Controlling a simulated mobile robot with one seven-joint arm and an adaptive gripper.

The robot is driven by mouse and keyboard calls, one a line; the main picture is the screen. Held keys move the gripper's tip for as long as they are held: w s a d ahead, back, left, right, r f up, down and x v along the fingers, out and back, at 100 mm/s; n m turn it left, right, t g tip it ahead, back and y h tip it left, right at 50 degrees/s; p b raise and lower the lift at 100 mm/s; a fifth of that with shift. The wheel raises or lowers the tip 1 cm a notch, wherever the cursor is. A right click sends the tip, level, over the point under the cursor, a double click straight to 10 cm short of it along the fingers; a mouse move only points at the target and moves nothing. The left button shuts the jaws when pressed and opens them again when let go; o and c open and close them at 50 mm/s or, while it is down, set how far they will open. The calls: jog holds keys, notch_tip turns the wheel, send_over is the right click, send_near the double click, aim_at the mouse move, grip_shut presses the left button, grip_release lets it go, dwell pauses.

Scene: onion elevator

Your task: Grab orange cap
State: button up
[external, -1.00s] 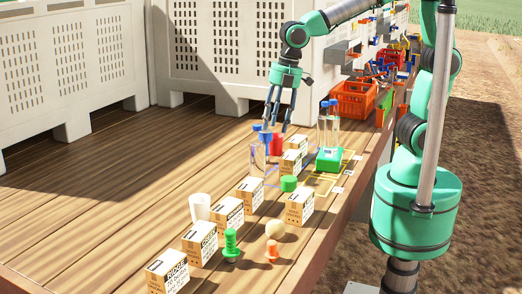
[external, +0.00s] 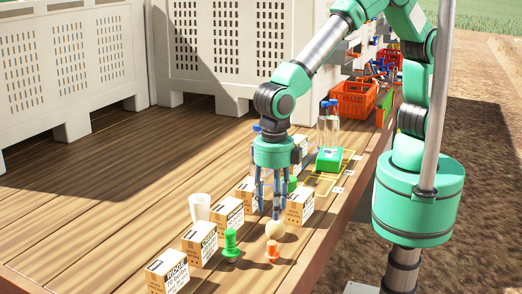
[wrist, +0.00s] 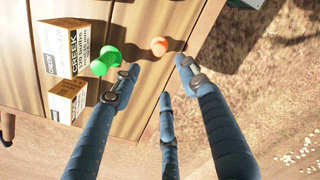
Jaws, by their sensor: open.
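In the wrist view the orange cap (wrist: 159,46) shows beyond the fingertips, between the two outer fingers. My gripper (external: 270,208) is open and empty, with its fingers pointing down. The open fingers also fill the lower wrist view (wrist: 160,80). The cap is in clear view.
A green peg-shaped piece (external: 231,245) stands left of the cap. Several cardboard boxes (external: 200,243) form a row to the left, with a white cup (external: 200,207) behind. Another box (external: 301,206) is right of my fingers. The deck in front of the cap is clear.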

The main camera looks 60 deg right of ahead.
aim_at(272, 242)
dwell(0.3)
jog(key=shift+w+f, duration=0.1)
jog(key=shift+f, duration=4.2)
jog(key=shift+w+d+f+p, duration=0.15)
jog(key=shift+f+p, duration=0.1)
jog(key=shift+f, duration=1.05)
jog(key=shift+s+d+f+p, duration=0.1)
jog(key=shift+f+p, duration=0.15)
jog(key=shift+f, duration=1)
jog(key=shift+c, duration=0.5)
jog(key=c, duration=0.9)
